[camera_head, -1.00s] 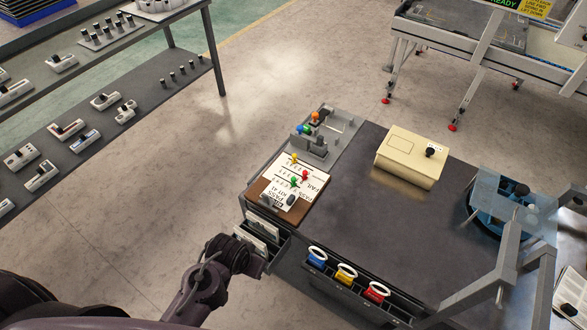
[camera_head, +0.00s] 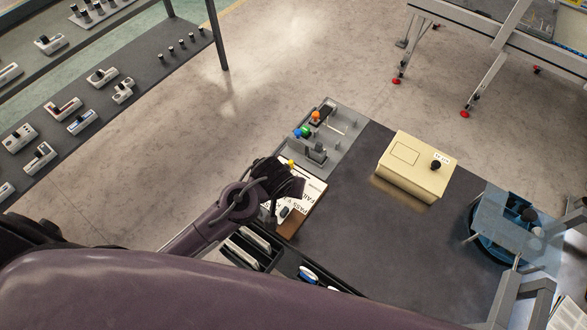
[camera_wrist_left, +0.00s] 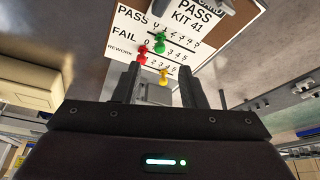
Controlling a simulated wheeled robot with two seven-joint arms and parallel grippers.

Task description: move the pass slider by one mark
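The tally board (camera_head: 316,190) lies at the left edge of the dark table in the head view, partly covered by my left gripper (camera_head: 283,183). In the left wrist view the white board (camera_wrist_left: 206,60) shows rows marked PASS, FAIL and REWORK. A green slider (camera_wrist_left: 159,43) is on the PASS row, a red slider (camera_wrist_left: 143,52) on the FAIL row and a yellow slider (camera_wrist_left: 163,76) on the REWORK row. My left gripper (camera_wrist_left: 160,70) has its fingers apart, facing the board. Contact with a slider cannot be told. My right gripper is not in view.
A grey fixture with coloured knobs (camera_head: 316,118) stands behind the board. A beige box (camera_head: 418,166) sits at the table's back. Open bins (camera_head: 250,245) are along the front. The table middle is clear.

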